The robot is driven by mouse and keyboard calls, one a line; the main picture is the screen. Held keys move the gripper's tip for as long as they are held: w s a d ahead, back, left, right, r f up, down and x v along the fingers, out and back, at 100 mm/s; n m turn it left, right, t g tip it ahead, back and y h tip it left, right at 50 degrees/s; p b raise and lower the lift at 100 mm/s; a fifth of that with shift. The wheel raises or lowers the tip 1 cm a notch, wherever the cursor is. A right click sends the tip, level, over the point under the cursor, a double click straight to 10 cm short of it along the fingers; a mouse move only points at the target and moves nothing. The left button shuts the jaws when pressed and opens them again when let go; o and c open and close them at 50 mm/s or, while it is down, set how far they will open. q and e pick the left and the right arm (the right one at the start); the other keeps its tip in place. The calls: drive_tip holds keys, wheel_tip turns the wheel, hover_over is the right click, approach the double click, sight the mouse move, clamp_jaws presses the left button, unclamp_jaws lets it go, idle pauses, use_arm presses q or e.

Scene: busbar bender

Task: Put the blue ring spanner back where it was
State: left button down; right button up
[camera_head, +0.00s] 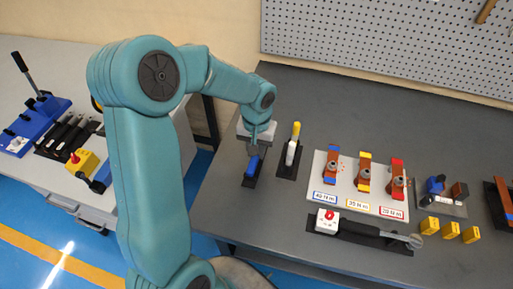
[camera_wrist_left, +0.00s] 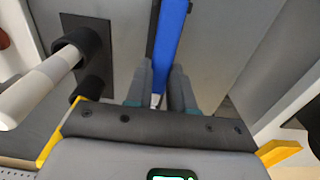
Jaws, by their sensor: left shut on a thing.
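The blue ring spanner (camera_head: 252,164) is in the head view, on or just above a narrow black pad (camera_head: 259,178) on the grey bench. My left gripper (camera_head: 253,149) points down over it and is shut on it. In the left wrist view the blue handle (camera_wrist_left: 172,35) runs between the two fingers of the gripper (camera_wrist_left: 160,85). A dark strip shows beside the handle. I cannot tell whether the spanner touches the pad. Its ring end is hidden. My right gripper is not in view.
A white tool with a yellow end (camera_head: 291,149) stands in a black holder just right. A white board (camera_head: 335,165) with several coloured blocks lies further right. A torque wrench (camera_head: 365,230) lies in front. The rear bench is clear; a pegboard (camera_head: 390,45) stands behind.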

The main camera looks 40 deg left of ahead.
use_arm(q)
drive_tip(key=shift+f, duration=0.3)
drive_tip(key=c, duration=1)
unclamp_jaws()
drive_tip(key=shift+r+p, duration=0.3)
drive_tip(key=shift+r, duration=0.35)
wheel_tip(320, 180, up, 11)
drive_tip(key=shift+r, duration=0.2)
